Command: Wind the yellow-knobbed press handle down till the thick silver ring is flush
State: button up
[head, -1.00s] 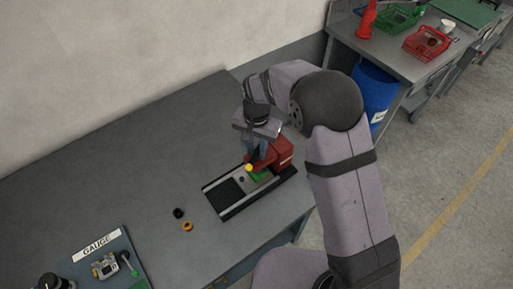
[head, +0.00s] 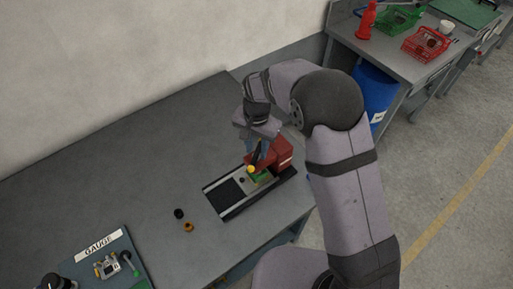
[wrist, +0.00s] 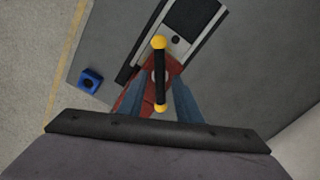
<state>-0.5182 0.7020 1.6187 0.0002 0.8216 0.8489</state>
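The red press (head: 284,152) stands at the right end of a black-and-grey base on the bench. Its handle is a black bar (wrist: 160,78) with a yellow knob (wrist: 159,42) at each end; one knob (head: 251,169) shows in the head view. My gripper (wrist: 161,78) is over the press, with its blue-grey fingers on either side of the bar. I cannot tell whether they touch it. A green part (head: 262,177) sits under the handle. The thick silver ring cannot be made out; the handle and gripper cover that area.
A black ring (head: 179,213) and an orange ring (head: 188,227) lie left of the press base. A gauge board (head: 95,262) is at lower left. A blue block-like object (wrist: 90,80) shows in the wrist view. The bench's left half is largely clear.

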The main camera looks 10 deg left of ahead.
jog(key=shift+r+p, duration=2)
jog(key=shift+r, duration=0.9)
notch_tip(320, 180, down, 2)
jog(key=n+b, duration=0.1)
jog(key=b, duration=0.4)
jog(key=shift+f+n+b, duration=0.15)
jog(key=shift+n+b, duration=0.25)
jog(key=shift+b, duration=0.6)
jog(key=shift+r, duration=0.2)
jog(key=shift+f+b, duration=0.45)
jog(key=shift+f, duration=0.35)
